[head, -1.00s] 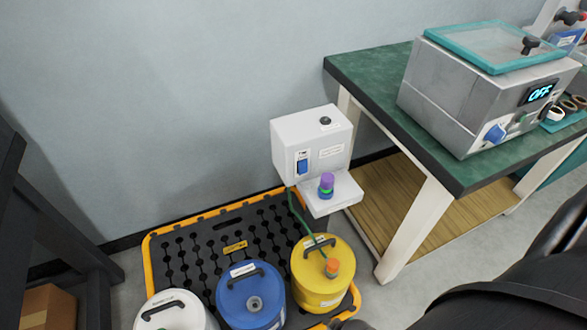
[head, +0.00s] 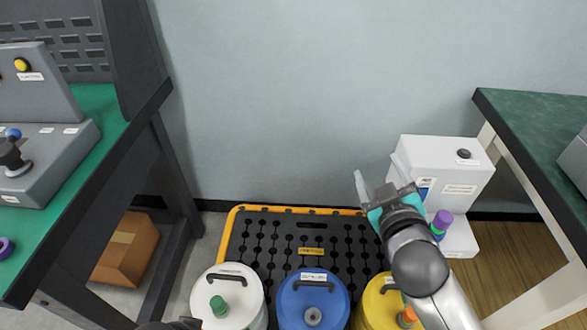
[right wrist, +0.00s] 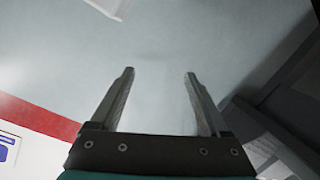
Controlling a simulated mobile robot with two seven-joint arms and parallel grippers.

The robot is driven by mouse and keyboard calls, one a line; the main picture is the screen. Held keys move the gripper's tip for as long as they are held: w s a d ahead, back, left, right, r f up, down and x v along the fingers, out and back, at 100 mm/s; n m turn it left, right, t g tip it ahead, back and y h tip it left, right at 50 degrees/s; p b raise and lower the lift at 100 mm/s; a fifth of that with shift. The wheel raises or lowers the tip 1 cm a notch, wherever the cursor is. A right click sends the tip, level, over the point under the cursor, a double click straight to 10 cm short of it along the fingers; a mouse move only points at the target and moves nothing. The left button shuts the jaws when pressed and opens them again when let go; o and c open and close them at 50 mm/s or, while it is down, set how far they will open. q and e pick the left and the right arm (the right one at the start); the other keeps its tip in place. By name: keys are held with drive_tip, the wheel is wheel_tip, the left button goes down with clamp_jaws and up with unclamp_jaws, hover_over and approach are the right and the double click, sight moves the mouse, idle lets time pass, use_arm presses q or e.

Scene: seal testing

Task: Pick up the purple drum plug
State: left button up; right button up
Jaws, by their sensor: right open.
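The purple drum plug (head: 443,219) stands on the low front shelf of a white test device (head: 450,165), at the right of the head view. A green band shows beneath its purple top. My right gripper (head: 378,178) is up and to the left of the plug, in front of the device's left side, and apart from the plug. Its jaws are open. In the right wrist view the fingers (right wrist: 160,75) are spread with nothing between them, and the plug is not seen there. My left gripper is not clearly seen.
White (head: 228,291), blue (head: 318,297) and yellow (head: 372,300) drums stand on a black pallet with a yellow rim (head: 272,208). A green-topped table (head: 530,115) is at right. A bench (head: 90,200) and a cardboard box (head: 125,248) are at left.

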drive_tip(key=w+a+r+n+g+y, duration=0.1)
drive_tip(key=a+r+n+y, duration=1.35)
drive_tip(key=n, duration=0.45)
use_arm(q)
wheel_tip(320, 180, down, 13)
drive_tip(key=s, duration=0.2)
use_arm(e)
drive_tip(key=n+g+h, duration=0.7)
drive_tip(key=g+h, duration=0.7)
drive_tip(key=g, duration=0.1)
approach(446, 216)
wheel_tip(446, 216, down, 5)
drive_tip(key=b, duration=0.4)
drive_tip(key=shift+a+f, duration=0.15)
drive_tip(key=shift+f+b, duration=0.5)
drive_tip(key=shift+f, duration=0.45)
drive_tip(key=shift+s+f+b, duration=0.1)
drive_tip(key=shift+f+b, duration=1.15)
drive_tip(key=shift+f, duration=0.9)
use_arm(q)
drive_tip(key=w+r+t, duration=0.2)
drive_tip(key=w+r, duration=0.1)
drive_tip(key=r, duration=1)
drive_tip(key=shift+w+d+r, duration=0.25)
drive_tip(key=shift+w+d, duration=0.05)
drive_tip(key=shift+d, duration=0.15)
